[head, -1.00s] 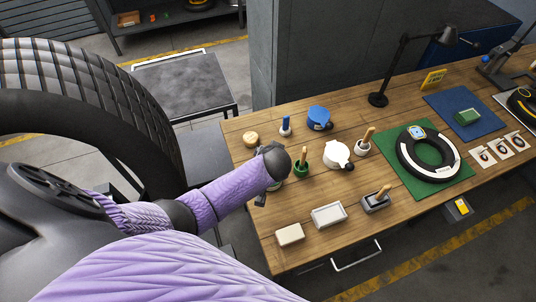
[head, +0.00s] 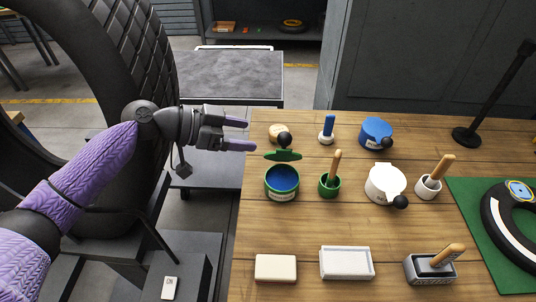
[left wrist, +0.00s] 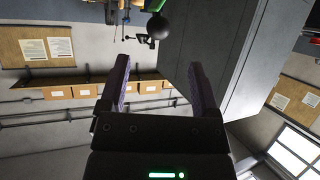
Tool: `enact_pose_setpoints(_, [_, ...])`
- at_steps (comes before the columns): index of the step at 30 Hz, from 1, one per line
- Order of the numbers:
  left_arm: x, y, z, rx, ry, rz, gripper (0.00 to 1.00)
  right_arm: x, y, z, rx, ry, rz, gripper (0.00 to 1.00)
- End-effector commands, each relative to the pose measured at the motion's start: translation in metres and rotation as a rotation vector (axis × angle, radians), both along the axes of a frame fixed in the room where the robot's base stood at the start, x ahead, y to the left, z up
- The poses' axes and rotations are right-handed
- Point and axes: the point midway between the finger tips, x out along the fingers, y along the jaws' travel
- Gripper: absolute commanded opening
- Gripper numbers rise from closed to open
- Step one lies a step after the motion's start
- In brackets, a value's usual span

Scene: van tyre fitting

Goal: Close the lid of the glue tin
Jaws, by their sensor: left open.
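The open green tin (head: 282,184) holds blue contents and stands near the table's left edge. Its green lid (head: 283,155) is raised at the tin's far side, with a black ball knob (head: 284,139) on it. In the left wrist view, the knob (left wrist: 156,25) shows beyond the fingers, with a bit of green at the top edge. My left gripper (head: 245,134) is open and empty, its fingers pointing right, just left of the lid and apart from it. My right gripper is not in view.
A green pot with a brush (head: 329,186) stands right of the tin. A white tin (head: 384,182) and a blue tin (head: 376,131) are shut. A round wooden piece (head: 277,131) sits behind the lid. The table front holds a white tray (head: 346,263).

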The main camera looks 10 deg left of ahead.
Motion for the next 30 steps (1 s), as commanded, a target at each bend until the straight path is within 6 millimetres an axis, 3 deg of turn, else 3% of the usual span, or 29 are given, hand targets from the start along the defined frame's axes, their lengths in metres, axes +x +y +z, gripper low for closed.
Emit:
enact_pose_setpoints(5, [0.004,-0.01,0.001,-0.023,-0.029,-0.024,0.8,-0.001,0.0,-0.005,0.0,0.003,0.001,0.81])
enact_pose_setpoints(15, [0.038,-0.071,-0.028,-0.023,-0.027,-0.023,0.8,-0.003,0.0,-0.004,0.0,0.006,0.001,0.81])
enact_pose_setpoints(26, [0.044,-0.081,-0.034,-0.019,-0.026,-0.021,0.8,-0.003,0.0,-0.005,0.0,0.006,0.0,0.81])
enact_pose_setpoints(30, [0.044,-0.081,-0.034,-0.019,-0.026,-0.021,0.55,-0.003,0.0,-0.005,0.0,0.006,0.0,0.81])
